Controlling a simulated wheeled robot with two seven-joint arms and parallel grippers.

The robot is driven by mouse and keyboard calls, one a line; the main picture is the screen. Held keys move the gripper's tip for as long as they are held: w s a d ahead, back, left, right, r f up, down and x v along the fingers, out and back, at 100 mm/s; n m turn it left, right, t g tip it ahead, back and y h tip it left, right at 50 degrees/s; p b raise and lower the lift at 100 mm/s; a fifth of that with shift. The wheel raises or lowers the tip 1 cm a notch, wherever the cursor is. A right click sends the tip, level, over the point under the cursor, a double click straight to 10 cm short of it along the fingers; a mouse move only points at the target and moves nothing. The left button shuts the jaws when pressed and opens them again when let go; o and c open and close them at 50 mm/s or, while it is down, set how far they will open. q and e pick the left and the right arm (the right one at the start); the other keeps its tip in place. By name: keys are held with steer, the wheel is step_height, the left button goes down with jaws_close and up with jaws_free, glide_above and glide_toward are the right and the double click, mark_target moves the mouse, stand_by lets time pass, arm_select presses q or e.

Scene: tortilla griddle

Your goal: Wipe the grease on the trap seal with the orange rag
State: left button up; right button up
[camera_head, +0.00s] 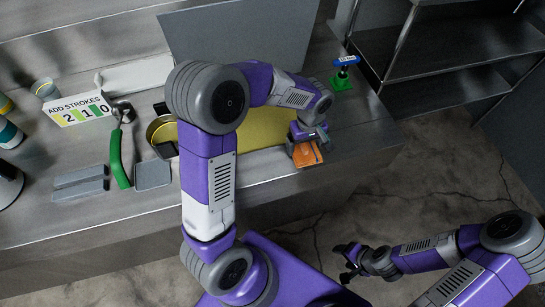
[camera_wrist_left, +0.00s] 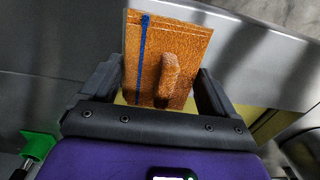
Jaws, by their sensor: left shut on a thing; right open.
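My left gripper (camera_head: 307,141) is shut on the orange rag (camera_head: 307,154) at the right end of the steel counter. In the left wrist view the rag (camera_wrist_left: 185,50) is a flat orange piece with a blue stripe and a raised grip, between the two dark fingers of the gripper (camera_wrist_left: 157,85). A yellow surface (camera_head: 262,135) lies left of the rag, partly hidden by my left arm. I cannot single out the trap seal or any grease on it. My right gripper (camera_head: 348,262) is open and empty over the floor, in front of the counter.
A blue-handled valve on a green base (camera_head: 342,82) stands right of my left arm. A sign reading "ADD STROKES" (camera_head: 78,108), a green-handled tool (camera_head: 118,160), grey blocks (camera_head: 80,188) and cups (camera_head: 45,90) are at left. A grey panel (camera_head: 240,35) stands behind.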

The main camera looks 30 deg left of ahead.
mark_target(316, 145)
arm_select(q)
steer(key=shift+w+d+p, duration=0.35)
steer(key=shift+w+d, duration=0.95)
steer(key=shift+w, duration=0.2)
steer(key=shift+s+a, duration=0.1)
steer(key=s+a, duration=0.1)
steer(key=s+a+b, duration=0.1)
steer(key=shift+s+a+f, duration=0.1)
steer(key=shift+s, duration=0.2)
steer(key=shift+s+a+f, duration=0.1)
steer(key=shift+s+a, duration=0.2)
steer(key=shift+s, duration=0.15)
steer(key=o, duration=0.8)
steer(key=shift+s+a, duration=0.1)
steer(key=shift+o, duration=0.2)
steer(key=shift+w, duration=0.2)
